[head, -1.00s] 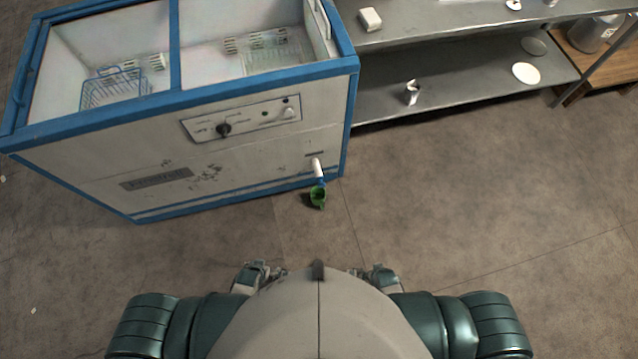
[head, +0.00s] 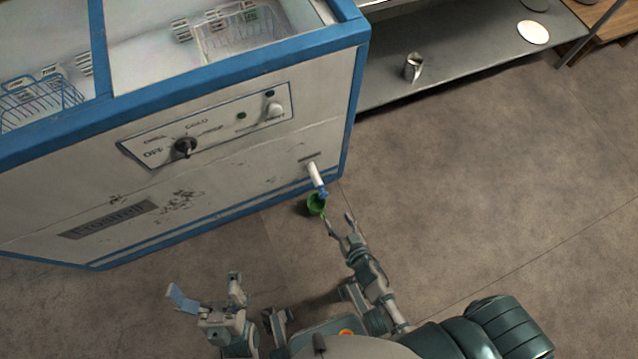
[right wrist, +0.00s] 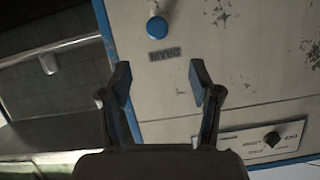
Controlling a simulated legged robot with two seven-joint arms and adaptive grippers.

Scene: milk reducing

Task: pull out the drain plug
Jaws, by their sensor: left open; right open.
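The drain spout (head: 315,173) is a short white pipe low on the right part of the freezer front. A blue drain plug (head: 323,192) caps its end; it also shows as a round blue cap (right wrist: 157,27) in the right wrist view. A green cup (head: 315,206) is below the plug. My right gripper (head: 337,220) is open and empty, just below and right of the cup in the head view. In the right wrist view its fingers (right wrist: 160,80) are apart, with the plug beyond them. My left gripper (head: 204,289) is open and empty, lower left.
The white freezer (head: 230,200) with blue trim fills the left. Its front has a control panel (head: 208,128) with a black knob (head: 185,147). A metal shelf (head: 455,66) with a can (head: 413,67) stands right of it. The floor (head: 480,170) at right is clear.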

